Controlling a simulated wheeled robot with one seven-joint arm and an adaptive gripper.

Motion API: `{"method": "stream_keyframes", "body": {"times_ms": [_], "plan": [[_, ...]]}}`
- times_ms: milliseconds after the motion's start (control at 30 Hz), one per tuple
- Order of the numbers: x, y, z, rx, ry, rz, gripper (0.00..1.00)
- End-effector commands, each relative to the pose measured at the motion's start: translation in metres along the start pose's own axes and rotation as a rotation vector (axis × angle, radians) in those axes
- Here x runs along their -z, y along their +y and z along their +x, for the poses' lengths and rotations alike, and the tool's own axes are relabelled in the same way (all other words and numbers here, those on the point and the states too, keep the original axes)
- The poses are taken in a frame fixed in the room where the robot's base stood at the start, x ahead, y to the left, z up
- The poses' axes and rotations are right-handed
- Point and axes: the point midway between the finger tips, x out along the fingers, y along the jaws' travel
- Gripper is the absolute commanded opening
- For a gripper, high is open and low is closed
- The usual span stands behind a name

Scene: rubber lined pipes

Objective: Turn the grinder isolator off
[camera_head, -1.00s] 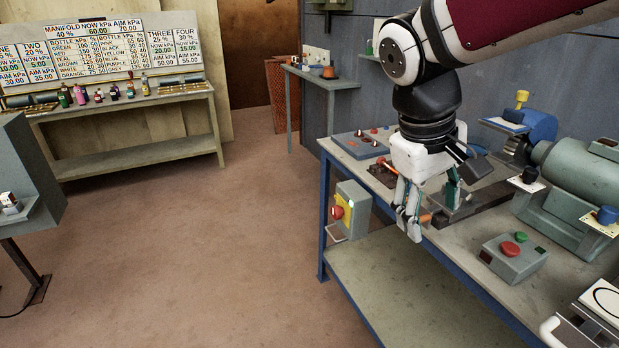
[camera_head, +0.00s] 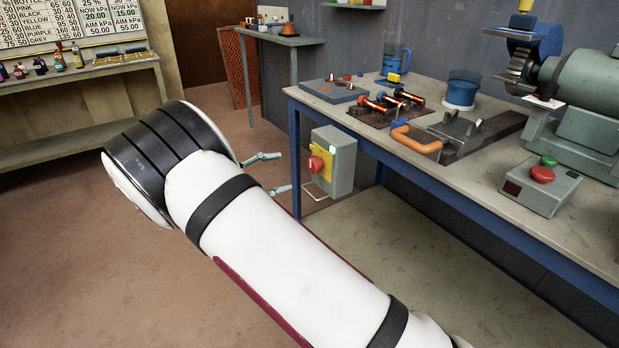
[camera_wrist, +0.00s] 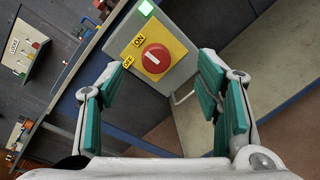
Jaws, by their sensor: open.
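The grinder isolator is a grey box (camera_head: 342,160) on the bench's near left end, with a yellow plate and a red rotary knob (camera_head: 316,164). In the wrist view the knob (camera_wrist: 156,58) faces me. Its white mark appears to slant toward the ON label (camera_wrist: 139,40); the OFF label (camera_wrist: 128,62) is beside it. A green lamp (camera_wrist: 146,8) glows on the box. My gripper (camera_head: 285,172) is open and empty, just left of the knob in the head view. In the wrist view its teal-padded fingers (camera_wrist: 162,78) spread either side of the knob, apparently not touching it.
The workbench (camera_head: 460,190) carries a bench grinder (camera_head: 590,85), a red-and-green button box (camera_head: 541,184) and an orange-handled clamp (camera_head: 417,138). A wire loop (camera_head: 318,190) hangs under the isolator. Open floor lies left of the bench.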

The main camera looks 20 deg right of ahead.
Motion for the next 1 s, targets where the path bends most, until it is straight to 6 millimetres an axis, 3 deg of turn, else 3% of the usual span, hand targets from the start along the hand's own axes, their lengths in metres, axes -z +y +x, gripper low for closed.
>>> {"method": "stream_keyframes", "body": {"times_ms": [33, 100, 333, 800, 1000], "plan": [[0.016, -0.006, -0.007, -0.043, -0.008, -0.009, 0.59], [0.026, -0.009, -0.013, -0.082, -0.018, -0.017, 0.59], [0.035, -0.010, -0.010, -0.121, -0.027, -0.023, 0.59], [0.033, -0.001, 0.076, -0.116, -0.026, -0.023, 0.59], [0.032, 0.003, 0.104, -0.118, -0.026, -0.023, 0.59]]}}
